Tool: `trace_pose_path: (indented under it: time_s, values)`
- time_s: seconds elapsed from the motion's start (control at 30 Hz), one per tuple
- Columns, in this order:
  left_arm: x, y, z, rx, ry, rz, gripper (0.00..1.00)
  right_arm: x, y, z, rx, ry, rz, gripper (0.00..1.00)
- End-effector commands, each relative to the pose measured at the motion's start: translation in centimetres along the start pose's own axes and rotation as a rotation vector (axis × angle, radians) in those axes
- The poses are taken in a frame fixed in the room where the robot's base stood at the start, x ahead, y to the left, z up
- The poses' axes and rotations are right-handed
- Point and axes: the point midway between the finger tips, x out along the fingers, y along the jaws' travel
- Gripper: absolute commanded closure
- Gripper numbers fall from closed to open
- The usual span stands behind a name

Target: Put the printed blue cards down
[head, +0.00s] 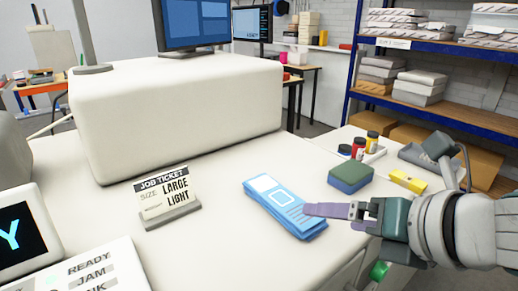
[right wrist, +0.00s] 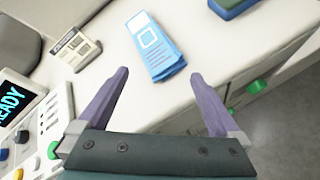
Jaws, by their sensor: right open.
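The printed blue cards (head: 285,207) lie as a slightly fanned stack on the pale worktop, right of the job ticket. They also show in the right wrist view (right wrist: 155,50), ahead of the fingertips. My right gripper (head: 318,210) comes in from the right in the head view. Its purple fingers are open with nothing between them (right wrist: 161,75). In the head view the fingertips overlap the stack's right edge; whether they touch it I cannot tell. My left gripper is in neither view.
A job ticket stand (head: 167,197) reading "SIZE LARGE", "LIGHT" stands left of the cards. A green and blue sponge-like block (head: 350,177), a yellow block (head: 408,181) and small bottles (head: 366,146) stand to the right. A large white machine body (head: 180,110) stands behind.

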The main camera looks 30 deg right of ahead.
Motion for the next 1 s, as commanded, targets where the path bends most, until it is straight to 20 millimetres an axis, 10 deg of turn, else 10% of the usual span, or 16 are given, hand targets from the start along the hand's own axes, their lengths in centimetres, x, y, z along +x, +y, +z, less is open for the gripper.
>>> trace_pose_path:
  time_s: [0.2, 0.4, 1.0]
  values:
    - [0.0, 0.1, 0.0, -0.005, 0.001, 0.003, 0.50, -4.3, 0.1, -6.8, 1.271, 0.021, -0.351, 0.00]
    - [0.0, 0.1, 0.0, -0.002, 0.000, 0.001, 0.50, -8.7, 1.4, -11.7, 2.011, -0.044, -0.678, 0.00]
    - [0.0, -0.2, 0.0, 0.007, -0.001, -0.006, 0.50, -10.3, 1.9, -13.1, 2.217, -0.092, -0.805, 0.00]
